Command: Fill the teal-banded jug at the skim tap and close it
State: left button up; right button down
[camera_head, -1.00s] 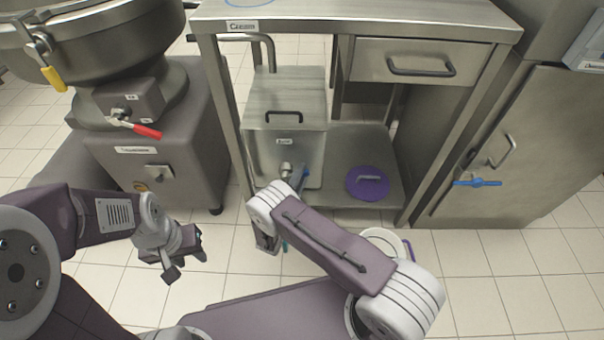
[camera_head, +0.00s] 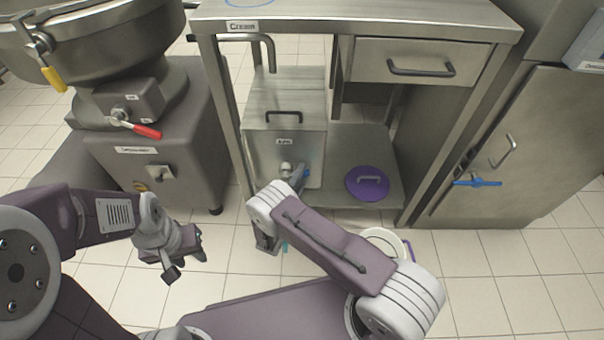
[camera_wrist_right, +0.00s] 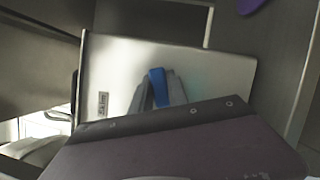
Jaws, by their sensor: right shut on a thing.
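The skim tap (camera_head: 286,170) is on the front of a steel tank, whose label reads Skim in the right wrist view. Its blue lever (camera_wrist_right: 157,88) is between the grey fingers of my right gripper (camera_wrist_right: 158,97), which is shut on it. In the head view my right arm crosses in front of the area below the tap. A small teal patch (camera_head: 285,246) shows beside my wrist, perhaps the teal-banded jug; the rest is hidden. My left gripper (camera_head: 184,262) hangs to the left over bare floor, apart from everything; its jaw gap is unclear.
A purple round lid (camera_head: 367,183) lies on the low steel shelf (camera_head: 345,145) right of the tank (camera_head: 286,100). A white vessel with a purple handle (camera_head: 388,238) stands partly behind my right arm. A grey machine (camera_head: 165,165) is at left. Floor at right is clear.

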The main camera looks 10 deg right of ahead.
jog(key=f+m+p, duration=0.1)
jog(key=m, duration=0.1)
jog(key=m+g+p, duration=0.1)
jog(key=p, duration=0.1)
jog(key=shift+s+d+f+m+y, duration=0.1)
jog(key=shift+d+f+m+y, duration=0.1)
jog(key=shift+f+m+y, duration=0.15)
jog(key=shift+f+m+g, duration=0.3)
jog(key=shift+f+m, duration=0.05)
jog(key=c, duration=1.3)
grip_release()
jog(key=shift+a, duration=0.1)
